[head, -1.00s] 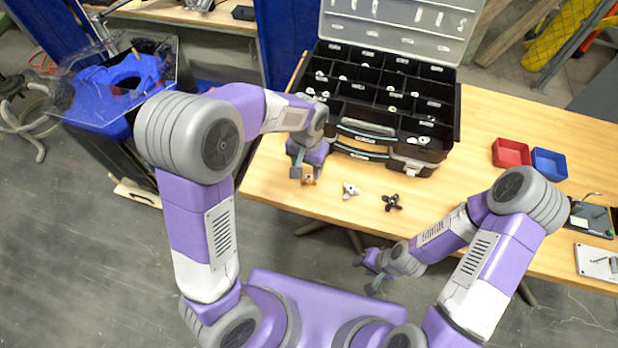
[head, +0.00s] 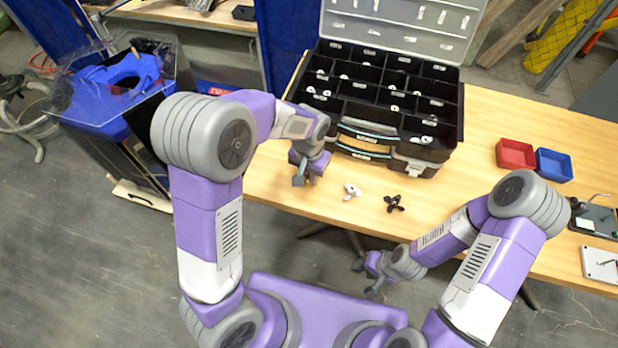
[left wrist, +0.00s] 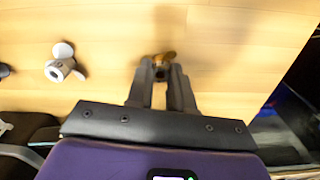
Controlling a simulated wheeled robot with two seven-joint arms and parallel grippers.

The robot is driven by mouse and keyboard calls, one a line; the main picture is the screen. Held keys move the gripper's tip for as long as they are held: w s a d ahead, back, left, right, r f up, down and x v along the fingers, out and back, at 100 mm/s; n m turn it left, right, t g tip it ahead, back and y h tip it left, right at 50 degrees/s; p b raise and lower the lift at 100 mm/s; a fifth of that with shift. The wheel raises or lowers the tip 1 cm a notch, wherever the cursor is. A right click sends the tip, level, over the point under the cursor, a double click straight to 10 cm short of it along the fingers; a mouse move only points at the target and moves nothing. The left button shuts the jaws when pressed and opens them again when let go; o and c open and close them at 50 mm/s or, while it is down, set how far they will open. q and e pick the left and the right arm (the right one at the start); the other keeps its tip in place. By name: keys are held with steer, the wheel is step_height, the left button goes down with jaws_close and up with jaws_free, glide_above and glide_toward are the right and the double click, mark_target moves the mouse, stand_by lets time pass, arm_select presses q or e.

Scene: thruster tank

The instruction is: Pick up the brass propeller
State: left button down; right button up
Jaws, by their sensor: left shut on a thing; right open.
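The brass propeller (left wrist: 165,57) shows in the left wrist view between the tips of my left gripper (left wrist: 161,71), which is shut on it. The fingers hide most of it. In the head view my left gripper (head: 303,177) is over the table near its front left edge, and the propeller is hidden there. Whether it is clear of the wood cannot be told. My right gripper (head: 364,278) is open and empty, low in front of the table's front edge.
A white propeller (head: 352,191) and a black propeller (head: 394,203) lie on the table (head: 470,215) to the right. Behind them stands an open black compartment case (head: 430,160). A red bin (head: 515,154) and a blue bin (head: 553,165) sit further right. A tank (head: 100,120) stands left.

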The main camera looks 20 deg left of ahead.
arm_select(q)
step_height(320, 180, up, 10)
steer(key=p, duration=0.3)
stand_by(0.3)
